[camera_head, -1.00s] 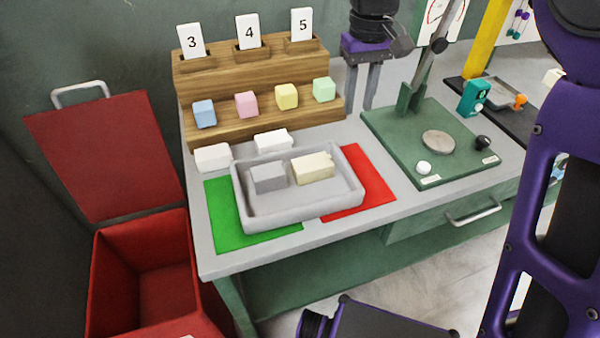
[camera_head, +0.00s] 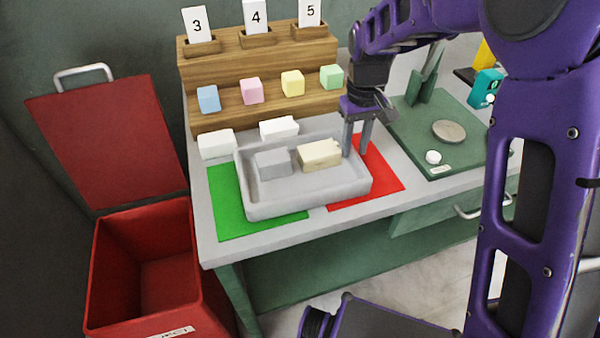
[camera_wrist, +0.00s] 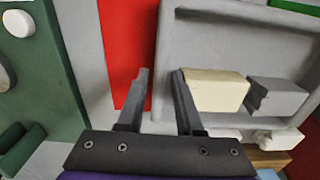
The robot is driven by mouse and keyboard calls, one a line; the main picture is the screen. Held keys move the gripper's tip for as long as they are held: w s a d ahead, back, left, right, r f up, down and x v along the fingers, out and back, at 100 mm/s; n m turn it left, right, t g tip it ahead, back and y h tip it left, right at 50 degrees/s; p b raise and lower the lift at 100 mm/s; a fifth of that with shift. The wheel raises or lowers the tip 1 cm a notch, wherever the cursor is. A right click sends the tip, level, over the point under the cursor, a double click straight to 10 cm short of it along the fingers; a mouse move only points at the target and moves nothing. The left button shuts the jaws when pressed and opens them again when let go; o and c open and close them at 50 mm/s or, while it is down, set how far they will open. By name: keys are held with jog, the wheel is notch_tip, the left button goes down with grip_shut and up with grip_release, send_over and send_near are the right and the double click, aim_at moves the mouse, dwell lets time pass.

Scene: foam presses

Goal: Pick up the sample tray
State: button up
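The sample tray (camera_head: 262,208) is a shallow light grey tray on the bench, lying across the inner parts of a green mat and a red mat. It holds a grey block (camera_head: 272,164) and a cream block (camera_head: 320,156). My gripper (camera_head: 357,150) points down at the tray's right end, near its back corner. In the wrist view, my gripper (camera_wrist: 160,75) is open, and the tray's right wall (camera_wrist: 162,45) lines up between its fingers. I cannot tell whether the fingers touch the wall. The cream block (camera_wrist: 214,90) is just beside one finger.
Two white blocks (camera_head: 217,143) sit behind the tray. A wooden stepped rack (camera_head: 225,118) with coloured cubes and number cards stands at the back. A green press base (camera_head: 415,130) is to the right. A red open bin (camera_head: 150,255) stands left of the bench.

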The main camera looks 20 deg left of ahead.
notch_tip(320, 180, down, 2)
jog(key=shift+c, duration=0.2)
grip_shut()
jog(key=shift+r, duration=0.1)
